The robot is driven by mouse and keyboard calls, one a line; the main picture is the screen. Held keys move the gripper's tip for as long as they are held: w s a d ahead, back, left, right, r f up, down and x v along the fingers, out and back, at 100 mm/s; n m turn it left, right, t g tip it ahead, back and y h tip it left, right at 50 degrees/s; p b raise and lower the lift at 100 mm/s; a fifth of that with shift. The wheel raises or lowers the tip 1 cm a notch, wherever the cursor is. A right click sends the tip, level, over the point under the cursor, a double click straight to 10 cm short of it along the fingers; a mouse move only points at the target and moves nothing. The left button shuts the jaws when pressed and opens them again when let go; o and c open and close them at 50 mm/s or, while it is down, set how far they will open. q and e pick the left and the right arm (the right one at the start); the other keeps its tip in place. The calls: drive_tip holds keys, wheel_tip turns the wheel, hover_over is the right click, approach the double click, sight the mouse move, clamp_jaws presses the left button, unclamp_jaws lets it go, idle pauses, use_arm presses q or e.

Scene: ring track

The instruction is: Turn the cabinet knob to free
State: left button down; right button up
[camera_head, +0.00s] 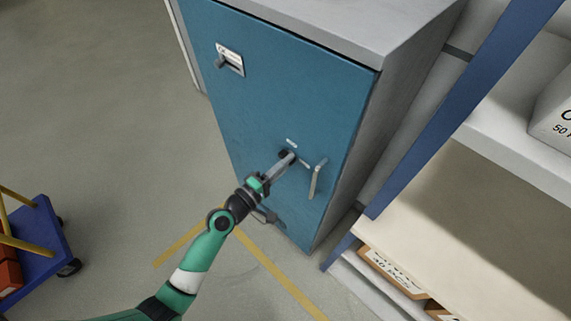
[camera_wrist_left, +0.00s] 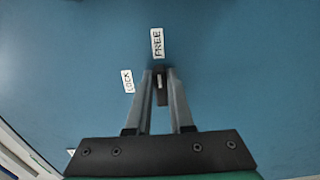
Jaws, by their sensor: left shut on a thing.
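The blue cabinet (camera_head: 270,90) stands in the middle of the head view with its door closed. Its dark knob (camera_head: 287,155) sits on the lower part of the door, left of the door handle (camera_head: 317,180). My left gripper (camera_head: 284,160) reaches it from the lower left and is shut on it. In the left wrist view the knob (camera_wrist_left: 160,80) is between the fingertips, with a pale mark on it roughly in line with the FREE label (camera_wrist_left: 157,42) above. The LOCK label (camera_wrist_left: 128,81) is to the left. The fingers partly hide the knob.
A second latch or handle on a plate (camera_head: 230,60) is at the door's upper left. A shelf rack with a blue post (camera_head: 450,110) stands close on the right. A blue cart (camera_head: 45,245) is at the left. Open floor lies between cart and cabinet.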

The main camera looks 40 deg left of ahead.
idle(0.3)
use_arm(q)
drive_tip(key=c, duration=0.8)
unclamp_jaws()
drive_tip(key=s, duration=1.1)
drive_tip(key=shift+s+b, duration=0.3)
drive_tip(key=shift+b, duration=0.1)
drive_tip(key=shift+d, duration=0.1)
